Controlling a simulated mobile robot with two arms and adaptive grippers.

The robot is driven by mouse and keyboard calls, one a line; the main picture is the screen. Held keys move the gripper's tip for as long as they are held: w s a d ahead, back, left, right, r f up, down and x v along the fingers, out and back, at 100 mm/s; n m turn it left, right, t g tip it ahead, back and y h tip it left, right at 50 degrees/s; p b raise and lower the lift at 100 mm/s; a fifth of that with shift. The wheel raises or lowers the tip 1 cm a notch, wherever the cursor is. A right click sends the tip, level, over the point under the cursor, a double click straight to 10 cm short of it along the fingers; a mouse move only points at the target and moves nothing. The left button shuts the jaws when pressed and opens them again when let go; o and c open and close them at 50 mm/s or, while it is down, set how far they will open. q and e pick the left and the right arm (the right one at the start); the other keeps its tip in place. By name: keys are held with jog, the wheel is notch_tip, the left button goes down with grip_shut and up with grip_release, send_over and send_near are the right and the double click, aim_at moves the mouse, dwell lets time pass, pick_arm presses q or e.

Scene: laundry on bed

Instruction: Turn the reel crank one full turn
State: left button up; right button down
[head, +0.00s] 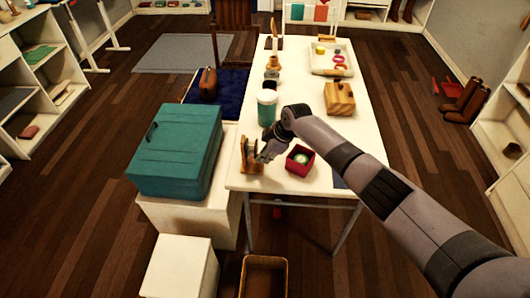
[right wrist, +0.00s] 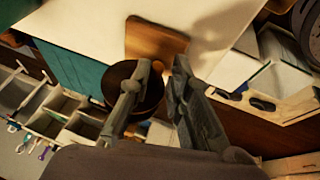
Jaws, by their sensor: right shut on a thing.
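The reel stands on the near left corner of the white table; its wooden frame (head: 247,158) is upright in the head view. In the right wrist view its wooden part (right wrist: 155,40) lies beyond the fingertips and a dark round drum (right wrist: 122,76) is beside and partly behind the left finger. My right gripper (head: 262,154) is at the right side of the reel, shut on the crank handle. The fingers (right wrist: 162,68) show in the wrist view with a narrow gap; the handle itself is mostly hidden. My left gripper is not in view.
A red box (head: 300,160) stands close right of my gripper, and a green-and-white jar (head: 267,107) behind it. A wooden block (head: 339,98) and a white tray (head: 330,70) are farther back. A teal case (head: 176,150) sits left of the table on a white box (head: 165,215).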

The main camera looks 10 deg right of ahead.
jog(key=shift+w+d+r+t+p, duration=0.15)
jog(key=shift+w+r+t+p, duration=0.05)
jog(key=shift+t+p, duration=0.75)
jog(key=shift+f+n+t+h, duration=0.2)
jog(key=shift+n+t+h, duration=0.1)
jog(key=shift+t, duration=0.35)
jog(key=shift+f+t, duration=0.25)
jog(key=shift+t, duration=0.75)
jog(key=shift+w+f+n+t, duration=0.1)
jog(key=shift+n+t, duration=0.2)
jog(key=shift+t, duration=0.3)
jog(key=c, duration=1.7)
grip_release()
jog(key=shift+f, duration=0.1)
jog(key=shift+o, duration=0.3)
jog(key=shift+f, duration=0.1)
